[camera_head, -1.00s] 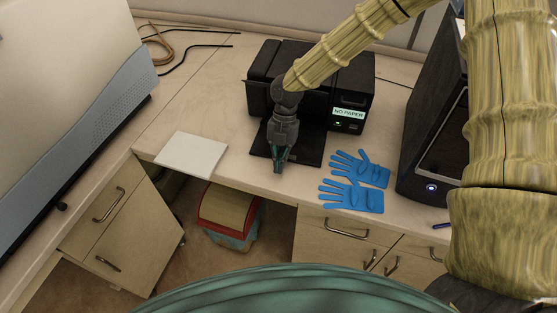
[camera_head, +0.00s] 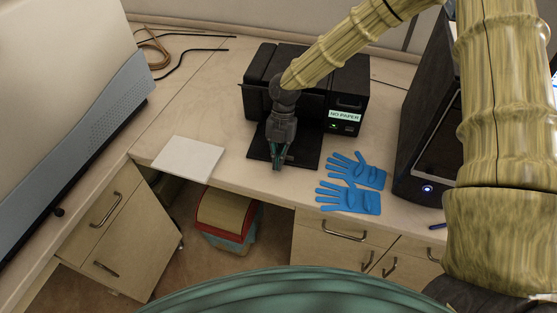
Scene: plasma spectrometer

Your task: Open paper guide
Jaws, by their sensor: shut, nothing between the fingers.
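The black printer (camera_head: 352,92) stands at the back of the desk with a "NO PAPER" label on its front right. A flat black tray (camera_head: 306,152) extends from its front; a separate paper guide cannot be made out. My gripper (camera_head: 277,166) points down over the tray, in front of the printer. Its fingers are shut with nothing between them. My gripper and arm hide part of the tray and the printer's front. I cannot tell whether the fingertips touch the tray.
A white paper stack (camera_head: 187,158) lies left of the tray. Blue gloves (camera_head: 350,198) lie to its right, near the front edge. A black computer tower (camera_head: 428,150) stands at right, and a large grey instrument (camera_head: 60,120) at left. A bin (camera_head: 226,215) sits under the desk.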

